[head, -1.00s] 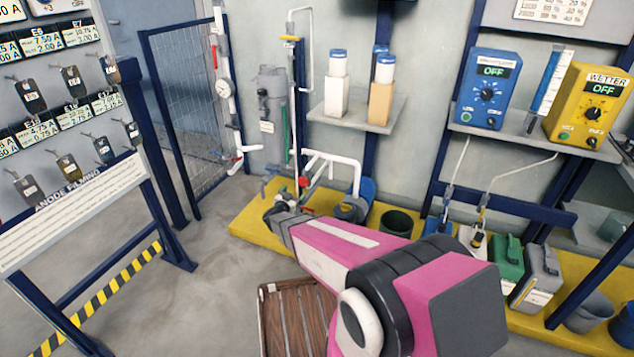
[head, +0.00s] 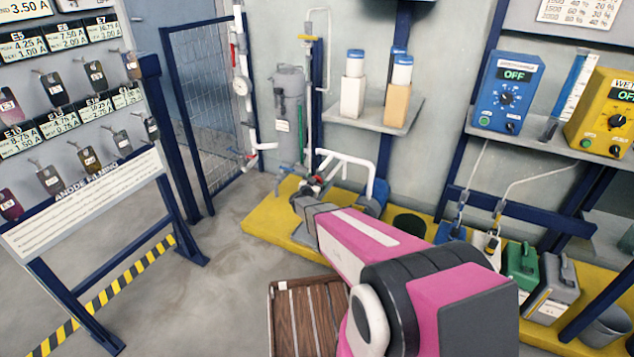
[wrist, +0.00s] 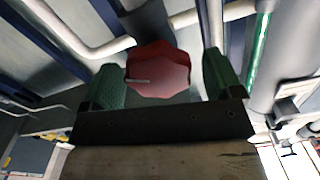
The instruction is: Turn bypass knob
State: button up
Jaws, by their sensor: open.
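A dark red faceted knob (wrist: 158,70) with a pale mark line on its face shows in the wrist view. It sits between the two green fingers of my gripper (wrist: 160,78), with a gap visible on each side. My gripper is open. In the head view my gripper is at the white pipework (head: 345,160) above the yellow platform, mostly hidden by my own arm. A small patch of red (head: 316,188) shows there at the end of my arm. No label on the knob can be read.
White pipes and a grey filter housing (head: 289,105) stand close around the knob. A yellow platform (head: 265,225) runs along the wall. A wooden slatted pallet (head: 300,315) lies in front. The anode filming board (head: 95,200) stands at left.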

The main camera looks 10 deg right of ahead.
jog(key=c, duration=0.9)
jog(key=shift+m, duration=0.8)
jog(key=o, duration=0.9)
jog(key=shift+s, duration=0.1)
jog(key=v, duration=1)
jog(key=shift+s+a, duration=0.15)
jog(key=shift+s, duration=0.1)
